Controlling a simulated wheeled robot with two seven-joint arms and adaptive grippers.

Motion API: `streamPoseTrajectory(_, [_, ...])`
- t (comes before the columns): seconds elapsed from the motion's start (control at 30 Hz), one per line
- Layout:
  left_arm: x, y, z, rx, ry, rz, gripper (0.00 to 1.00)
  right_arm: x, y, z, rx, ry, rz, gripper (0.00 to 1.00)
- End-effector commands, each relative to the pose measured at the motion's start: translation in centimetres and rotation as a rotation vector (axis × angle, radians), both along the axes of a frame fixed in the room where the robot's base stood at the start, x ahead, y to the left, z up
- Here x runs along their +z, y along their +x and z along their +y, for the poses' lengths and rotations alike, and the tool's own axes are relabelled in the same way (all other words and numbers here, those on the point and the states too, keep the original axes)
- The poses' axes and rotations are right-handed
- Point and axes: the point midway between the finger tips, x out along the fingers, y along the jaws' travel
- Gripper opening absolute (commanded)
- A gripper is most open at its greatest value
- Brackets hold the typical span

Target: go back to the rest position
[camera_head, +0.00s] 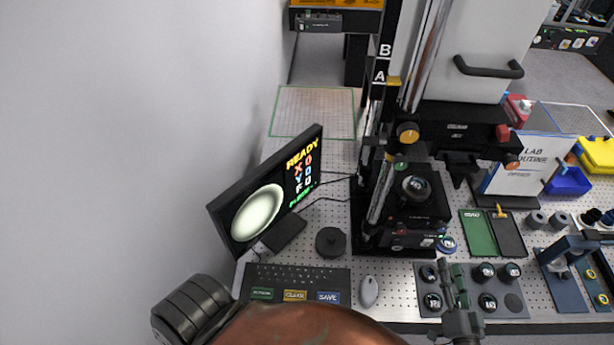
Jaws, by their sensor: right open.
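My right gripper (451,270) reaches in from the bottom, right of centre. It is open, with nothing seen between its fingers. It is over or just in front of a grey tray with several round dark pieces (487,303); I cannot tell its height above the tray. A dark ribbed part at the lower left looks like my left arm, but no left gripper shows. The interferometer (413,197) stands upright behind, with a black column and an orange knob.
A tilted monitor (257,213) reads READY. A keyboard (296,283), a mouse (369,291) and a round dark puck (330,241) lie in front. Green and black pads (478,233), a lab routine board (528,160), and blue and yellow bins (598,152) stand right. A wall bounds the left.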

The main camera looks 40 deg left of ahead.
Motion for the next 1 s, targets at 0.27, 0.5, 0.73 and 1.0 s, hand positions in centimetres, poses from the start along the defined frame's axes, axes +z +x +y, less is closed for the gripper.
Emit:
streamPoseTrajectory(0.27, [0.0, 0.0, 0.0, 0.0, 0.0, 0.0, 0.4, 0.0, 0.0, 0.0, 0.0, 0.0, 0.0, 0.4])
streamPoseTrajectory(0.5, [0.0, 0.0, 0.0, 0.0, 0.0, 0.0, 0.4, 0.0, 0.0, 0.0, 0.0, 0.0, 0.0, 0.4])
streamPoseTrajectory(0.73, [0.0, 0.0, 0.0, 0.0, 0.0, 0.0, 0.4, 0.0, 0.0, 0.0, 0.0, -0.001, 0.001, 0.4])
streamPoseTrajectory(1.0, [0.0, 0.0, 0.0, 0.0, 0.0, 0.001, 0.4, -6.1, -2.5, -5.1, -0.062, -0.242, 0.159, 0.4])
